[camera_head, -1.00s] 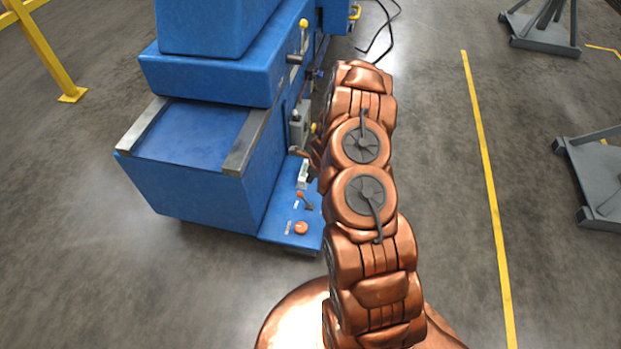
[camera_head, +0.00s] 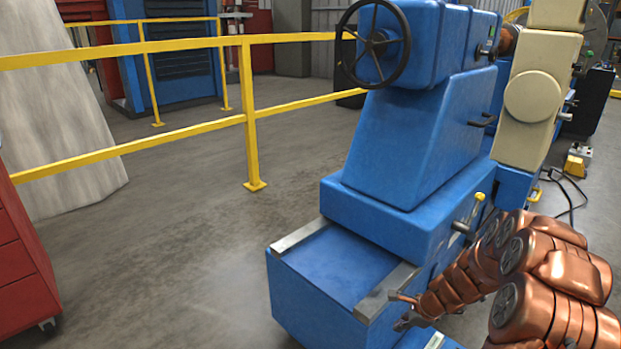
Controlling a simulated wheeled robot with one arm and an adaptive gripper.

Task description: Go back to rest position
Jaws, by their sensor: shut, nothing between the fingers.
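My copper-coloured arm comes in at the lower right, folded, with its forearm pointing left. My gripper (camera_head: 402,311) is small in the view, beside the right side of the blue machine (camera_head: 335,265), near its grey rail. It is shut, and I see nothing held in it. I cannot tell whether it touches the machine.
The blue machine has a black handwheel (camera_head: 378,43) on top and a yellow-knobbed lever (camera_head: 470,212) on its side. A yellow railing (camera_head: 250,115) runs behind it. A red cabinet (camera_head: 20,265) stands at the left edge. The grey floor (camera_head: 170,250) between them is clear.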

